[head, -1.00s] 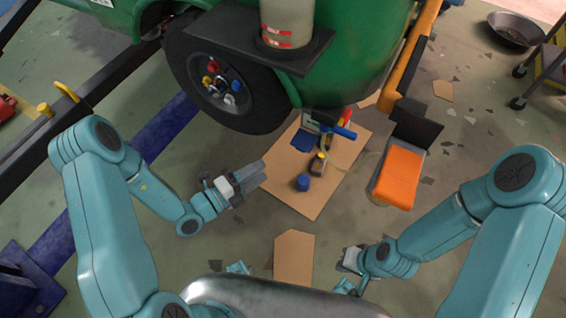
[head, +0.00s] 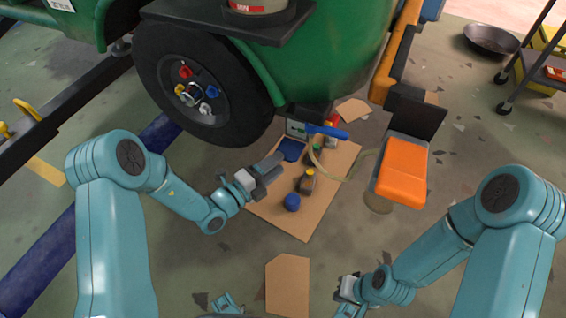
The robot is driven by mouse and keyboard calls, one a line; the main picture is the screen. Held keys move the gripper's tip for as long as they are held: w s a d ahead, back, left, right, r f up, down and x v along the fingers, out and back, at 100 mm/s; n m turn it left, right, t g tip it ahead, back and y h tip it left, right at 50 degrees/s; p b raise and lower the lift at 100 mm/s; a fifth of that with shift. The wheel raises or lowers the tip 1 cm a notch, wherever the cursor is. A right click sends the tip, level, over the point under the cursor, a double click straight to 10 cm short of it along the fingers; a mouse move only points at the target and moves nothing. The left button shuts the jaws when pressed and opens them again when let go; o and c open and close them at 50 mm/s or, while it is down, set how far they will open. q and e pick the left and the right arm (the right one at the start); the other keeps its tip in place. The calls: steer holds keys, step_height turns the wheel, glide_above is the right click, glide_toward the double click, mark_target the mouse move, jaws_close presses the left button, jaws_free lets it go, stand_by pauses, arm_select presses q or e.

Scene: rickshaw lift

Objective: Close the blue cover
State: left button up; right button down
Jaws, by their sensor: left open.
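A flat blue cover (head: 291,149) lies open at the front of a small pale case (head: 296,129), at the far left of the cardboard sheet under the green vehicle. My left gripper (head: 273,170) is open and empty. In the picture its fingers point up and right, just below the blue cover, with a small gap between. I cannot tell how high they are above the cardboard. My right gripper (head: 347,292) is low in the picture, far from the cover. Its fingers are small and partly hidden, so its opening is unclear.
On the cardboard (head: 310,222) are a blue round item (head: 292,202), a small yellow-topped bottle (head: 307,180) and a blue-handled tool (head: 327,131). The vehicle's wheel (head: 203,90) stands close behind my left gripper. An orange-topped box (head: 402,170) stands right.

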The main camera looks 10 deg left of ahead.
mark_target(290, 152)
arm_select(q)
steer(key=shift+b+x, duration=0.3)
steer(key=shift+x, duration=1.3)
